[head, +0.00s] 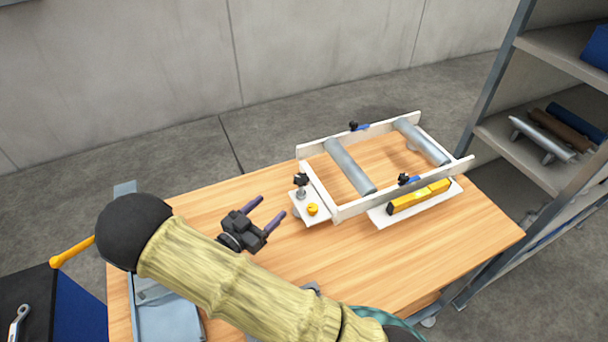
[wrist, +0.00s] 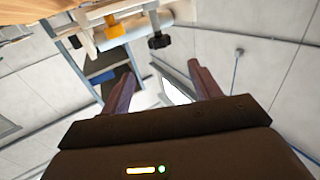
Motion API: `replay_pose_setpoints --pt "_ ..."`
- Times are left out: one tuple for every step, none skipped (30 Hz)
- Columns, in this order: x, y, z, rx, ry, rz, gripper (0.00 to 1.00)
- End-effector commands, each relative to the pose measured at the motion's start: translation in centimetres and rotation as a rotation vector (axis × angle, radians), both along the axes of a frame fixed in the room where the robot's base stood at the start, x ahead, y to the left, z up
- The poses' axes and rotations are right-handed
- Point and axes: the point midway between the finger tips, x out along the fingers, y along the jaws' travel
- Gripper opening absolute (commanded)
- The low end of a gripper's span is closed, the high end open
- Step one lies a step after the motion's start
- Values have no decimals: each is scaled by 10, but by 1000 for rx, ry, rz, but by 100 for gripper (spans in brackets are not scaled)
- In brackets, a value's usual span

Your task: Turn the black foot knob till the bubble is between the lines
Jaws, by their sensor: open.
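A black foot knob (head: 300,179) stands on a threaded post over a small white plate (head: 310,220) at the left end of the roller frame (head: 345,213). It looks like the same black knob (wrist: 159,41) in the wrist view, beyond my fingertips. A yellow spirit level (head: 418,197) lies on a white ledge at the frame's near side; its bubble is too small to read. My gripper (head: 272,206) is open and empty, left of the knob and apart from it. In the wrist view its two fingers (wrist: 160,74) are spread.
An orange knob (head: 312,209) sits beside the foot knob. A shelf rack (head: 535,155) stands right. The wooden table (head: 440,250) is clear in front.

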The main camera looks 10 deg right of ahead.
Motion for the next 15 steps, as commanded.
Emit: replay_pose_setpoints --pt "5 -7 3 -3 0 -2 63" --pt "7 -11 3 -3 0 -2 63" --pt "12 -16 3 -3 1 -3 63" --pt "15 -21 3 -3 1 -3 63" --pt "18 -24 3 -3 1 -3 63" --pt "23 -30 3 -3 0 -3 63" --pt "26 -35 3 -3 1 -3 63" --pt "29 -39 3 -3 1 -3 63" --pt "34 -44 3 -3 1 -3 63" --pt "37 -48 3 -3 2 -2 63" --pt "40 -52 3 -3 0 -3 63" --pt "45 -58 3 -3 0 -3 63" --pt "48 -62 3 -2 1 -2 63" --pt "51 -66 3 -3 2 -2 63" --pt "56 -72 3 -3 1 -3 63"
